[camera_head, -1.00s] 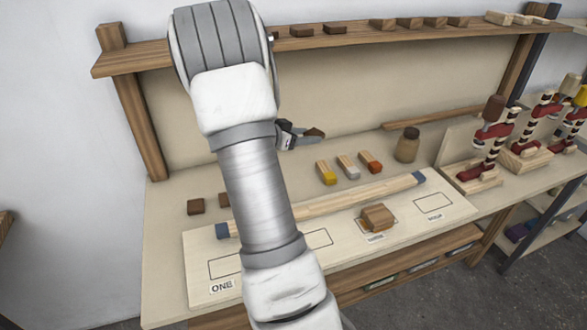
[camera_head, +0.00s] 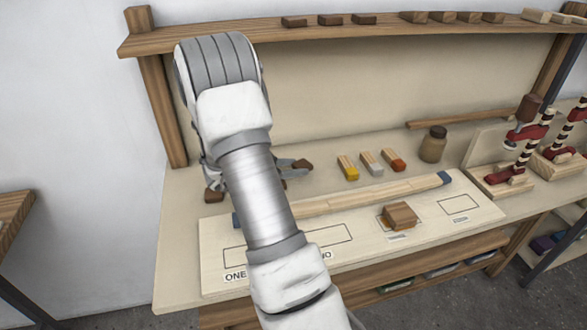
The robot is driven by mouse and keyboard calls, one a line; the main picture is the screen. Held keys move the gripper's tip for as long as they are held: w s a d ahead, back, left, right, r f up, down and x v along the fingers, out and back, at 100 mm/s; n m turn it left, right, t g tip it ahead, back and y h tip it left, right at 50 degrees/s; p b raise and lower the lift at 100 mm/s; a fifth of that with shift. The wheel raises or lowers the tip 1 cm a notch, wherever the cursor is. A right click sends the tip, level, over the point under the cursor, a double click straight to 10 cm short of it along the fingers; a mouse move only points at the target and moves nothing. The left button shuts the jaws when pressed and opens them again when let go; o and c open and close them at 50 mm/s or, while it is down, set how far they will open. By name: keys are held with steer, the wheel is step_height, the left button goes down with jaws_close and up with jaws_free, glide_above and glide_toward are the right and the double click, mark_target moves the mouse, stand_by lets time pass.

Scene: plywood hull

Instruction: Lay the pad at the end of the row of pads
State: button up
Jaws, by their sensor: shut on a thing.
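My gripper (camera_head: 292,170) shows only in part to the right of my arm, low over the back of the bench. It is shut on a small brown pad (camera_head: 303,163), partly hidden by the fingers. On the shelf (camera_head: 390,34) stands a row of pads: dark brown ones (camera_head: 331,20) at left, mid-brown ones (camera_head: 442,17) in the middle, pale ones (camera_head: 536,16) at right. Another dark brown pad (camera_head: 213,195) lies on the bench at left, beside my arm.
A pale board (camera_head: 470,223) carries outlined places, a brown block (camera_head: 400,215) and a long blue-ended bar (camera_head: 380,193). Yellow-, grey- and red-ended blocks (camera_head: 371,163) and a brown jar (camera_head: 433,145) stand behind. Red-and-wood figures (camera_head: 505,175) stand at right.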

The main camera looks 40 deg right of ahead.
steer(key=shift+s+f, duration=0.15)
steer(key=shift+f, duration=0.4)
